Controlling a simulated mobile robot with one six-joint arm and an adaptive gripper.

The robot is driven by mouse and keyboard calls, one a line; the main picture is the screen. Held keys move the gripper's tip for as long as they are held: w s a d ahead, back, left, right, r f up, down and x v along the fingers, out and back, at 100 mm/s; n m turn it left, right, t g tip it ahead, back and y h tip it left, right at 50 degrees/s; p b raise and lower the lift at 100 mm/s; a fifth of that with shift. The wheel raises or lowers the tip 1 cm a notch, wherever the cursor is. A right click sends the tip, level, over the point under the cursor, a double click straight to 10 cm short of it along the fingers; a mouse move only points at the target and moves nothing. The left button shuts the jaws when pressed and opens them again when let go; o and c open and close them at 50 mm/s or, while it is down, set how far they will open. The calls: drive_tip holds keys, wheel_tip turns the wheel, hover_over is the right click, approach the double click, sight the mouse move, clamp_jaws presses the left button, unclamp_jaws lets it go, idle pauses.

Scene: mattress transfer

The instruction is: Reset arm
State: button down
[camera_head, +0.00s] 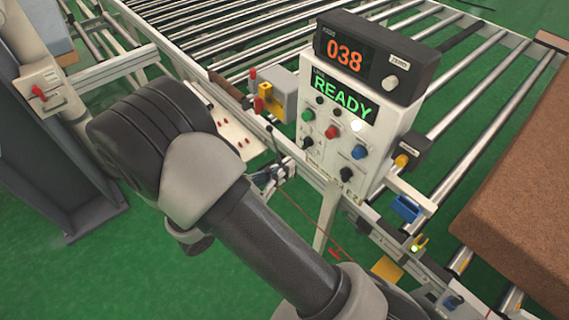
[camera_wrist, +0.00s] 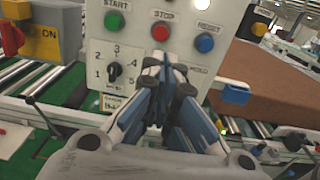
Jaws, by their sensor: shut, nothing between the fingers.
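My gripper (camera_wrist: 168,75) shows in the wrist view with its fingers together and nothing between them. Its tips point up at the white control panel (camera_wrist: 130,55), in front of the area right of the black rotary selector (camera_wrist: 113,70); I cannot tell whether they touch it.
A display reading 038 (camera_head: 344,54) sits on top of the control box. Roller conveyors (camera_head: 220,25) run behind it. A brown mattress-like block (camera_head: 525,170) lies on the rollers at right. A yellow switch box (camera_head: 272,97) stands left of the panel. Green floor (camera_head: 110,260) is open at lower left.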

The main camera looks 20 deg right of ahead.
drive_tip(key=s+d+r+m+g+y+b, duration=0.2)
drive_tip(key=s+d+m+g+y, duration=0.15)
drive_tip(key=s+m, duration=0.25)
drive_tip(key=s+d+r+m+g+y+b, duration=0.1)
drive_tip(key=s+d+m+g+y+b, duration=0.1)
drive_tip(key=s+m+g+y, duration=0.35)
drive_tip(key=s+a+r+m+t+y+b, duration=0.3)
drive_tip(key=s+a+m+t+y+b, duration=0.1)
drive_tip(key=a+m+t+y, duration=0.4)
drive_tip(key=shift+s+a+m, duration=0.2)
drive_tip(key=shift+s+m, duration=0.65)
drive_tip(key=shift+m, duration=0.3)
